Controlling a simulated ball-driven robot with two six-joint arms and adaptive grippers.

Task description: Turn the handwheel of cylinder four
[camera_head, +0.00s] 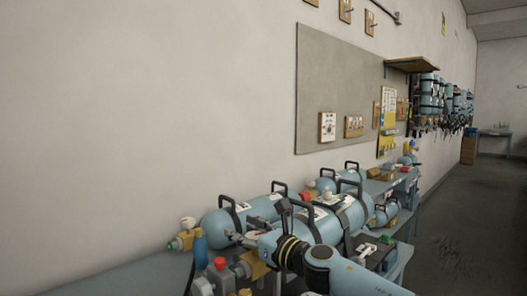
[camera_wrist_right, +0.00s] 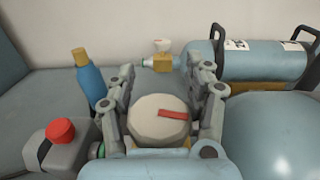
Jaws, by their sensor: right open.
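In the right wrist view, a pale round handwheel (camera_wrist_right: 150,121) with a red mark sits between the fingers of my right gripper (camera_wrist_right: 161,74). The gripper is open; one finger stands on each side of the wheel, and I cannot tell whether either touches it. The near blue cylinder (camera_wrist_right: 275,135) lies at right. A second blue cylinder (camera_wrist_right: 260,62) lies behind, with a white handwheel (camera_wrist_right: 162,45). In the head view my right gripper (camera_head: 258,223) is at the near cylinder's (camera_head: 322,226) valve end, hiding its wheel. No cylinder number is readable. My left gripper is out of view.
A blue bottle (camera_wrist_right: 85,76) stands left of the gripper, beside a grey block with a red knob (camera_wrist_right: 60,131). Black carry handles (camera_head: 352,167) rise from the cylinders. The wall is close behind the bench; the bench's far left (camera_head: 110,275) is clear.

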